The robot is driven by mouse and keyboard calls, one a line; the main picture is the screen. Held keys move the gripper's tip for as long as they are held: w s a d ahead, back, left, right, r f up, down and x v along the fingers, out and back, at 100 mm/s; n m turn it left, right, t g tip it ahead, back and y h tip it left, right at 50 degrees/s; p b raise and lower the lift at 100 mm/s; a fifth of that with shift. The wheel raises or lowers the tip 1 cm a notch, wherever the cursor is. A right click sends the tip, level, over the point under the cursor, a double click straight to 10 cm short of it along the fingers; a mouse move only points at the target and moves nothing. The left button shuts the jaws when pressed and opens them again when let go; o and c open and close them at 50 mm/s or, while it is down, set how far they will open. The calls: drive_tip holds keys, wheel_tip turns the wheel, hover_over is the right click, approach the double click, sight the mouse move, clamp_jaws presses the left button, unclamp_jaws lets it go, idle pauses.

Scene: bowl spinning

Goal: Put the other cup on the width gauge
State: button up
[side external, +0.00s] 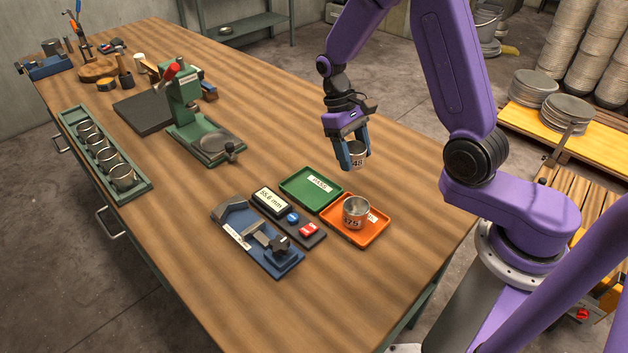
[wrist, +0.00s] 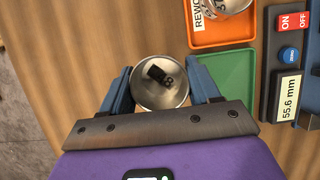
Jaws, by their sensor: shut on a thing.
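My gripper (side external: 357,150) is shut on a small metal cup (side external: 357,158) marked 48 and holds it above the bare table, behind the trays. In the wrist view the cup (wrist: 160,82) sits between the two blue fingers, open side facing the camera. A second metal cup (side external: 355,210), marked 75, stands in the orange tray (side external: 377,232). The blue width gauge (side external: 262,262) lies at the front of the table, with a dark jaw and a knob. Its display (wrist: 289,87) reads 55.6 mm.
A green tray (side external: 296,198) is empty beside the orange one. A control box has a blue button (side external: 292,217) and a red switch (side external: 308,230). A green rack (side external: 80,128) with several cups stands at left, near a green press (side external: 185,100). Table is clear around my gripper.

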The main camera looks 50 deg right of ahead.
drive_tip(key=w+a+r+n+t+h, duration=0.1)
drive_tip(key=w+a+r+n+t, duration=0.1)
drive_tip(key=a+n, duration=0.5)
drive_tip(key=w+a+r+n+t+h, duration=0.1)
drive_tip(key=w+a+r+n+t, duration=0.2)
drive_tip(key=a+n, duration=0.4)
drive_tip(key=w+a+r+n+t+h, duration=0.1)
drive_tip(key=w+a+r+n+t, duration=0.1)
drive_tip(key=a+n, duration=0.5)
drive_tip(key=w+n, duration=0.1)
drive_tip(key=n, duration=0.4)
drive_tip(key=shift+w+r+n+t, duration=0.15)
drive_tip(key=shift+r+n+t, duration=0.1)
drive_tip(key=shift+n+t, duration=0.15)
approach(209, 190)
drive_tip(key=shift+d+f, duration=0.2)
drive_tip(key=shift+d, duration=0.35)
drive_tip(key=shift+d+f, duration=0.25)
drive_tip(key=shift+d, duration=0.35)
drive_tip(key=shift+w+a+f, duration=0.2)
drive_tip(key=shift+w+f, duration=0.3)
drive_tip(key=shift+f, duration=0.05)
drive_tip(key=shift+w+a+f, duration=0.1)
drive_tip(key=shift+w+f, duration=0.1)
drive_tip(key=shift+f, duration=0.65)
drive_tip(key=shift+w+a+f, duration=0.1)
drive_tip(key=shift+w+f, duration=0.05)
drive_tip(key=shift+f, duration=0.75)
drive_tip(key=shift+f, duration=0.15)
